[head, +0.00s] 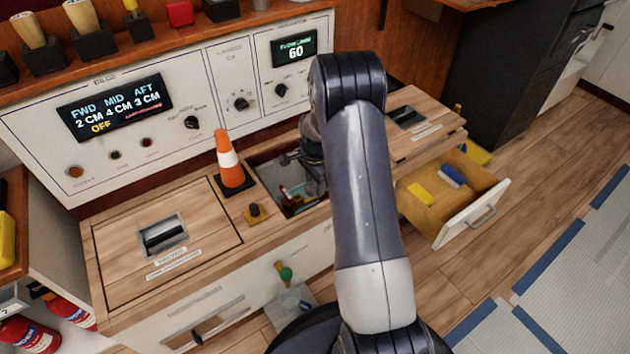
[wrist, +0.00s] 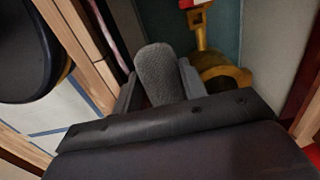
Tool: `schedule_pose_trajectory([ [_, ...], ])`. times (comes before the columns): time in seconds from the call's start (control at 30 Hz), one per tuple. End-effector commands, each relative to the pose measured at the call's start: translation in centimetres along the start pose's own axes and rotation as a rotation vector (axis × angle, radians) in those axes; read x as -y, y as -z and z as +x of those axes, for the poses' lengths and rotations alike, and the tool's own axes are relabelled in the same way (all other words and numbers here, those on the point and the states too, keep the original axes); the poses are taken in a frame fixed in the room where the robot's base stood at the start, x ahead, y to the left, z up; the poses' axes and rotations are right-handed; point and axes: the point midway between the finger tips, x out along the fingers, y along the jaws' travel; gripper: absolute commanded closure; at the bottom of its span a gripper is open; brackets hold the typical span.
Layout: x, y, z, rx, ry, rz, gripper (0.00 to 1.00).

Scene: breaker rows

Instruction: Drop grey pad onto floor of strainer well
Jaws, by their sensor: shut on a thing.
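The grey pad (wrist: 160,72) shows in the wrist view, upright between the two fingers. My gripper (wrist: 159,82) is shut on it. In the head view my gripper is at the open well in the counter, mostly hidden behind my arm. In the wrist view a yellow round fitting (wrist: 224,76) with an upright part stands beyond the pad, against a grey-green surface. I cannot tell whether the pad touches the floor of the well.
An orange cone (head: 229,160) stands left of the well, with a small knob block (head: 256,212) near it. An open drawer (head: 447,222) with a yellow and a blue item sticks out at right. The panel (head: 120,120) rises behind.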

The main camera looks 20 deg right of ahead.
Motion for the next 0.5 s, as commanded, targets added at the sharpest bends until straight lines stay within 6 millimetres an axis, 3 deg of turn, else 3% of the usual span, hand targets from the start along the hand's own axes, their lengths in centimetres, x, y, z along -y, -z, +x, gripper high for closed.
schedule_pose_trajectory([
  [0.3, 0.01, 0.0, 0.26, 0.0, 0.0, 0.0, 0.82],
  [0.33, 0.01, 0.0, 0.26, 0.0, 0.0, 0.0, 0.58],
  [0.5, 0.0, 0.0, 0.26, 0.0, 0.0, 0.0, 0.44],
])
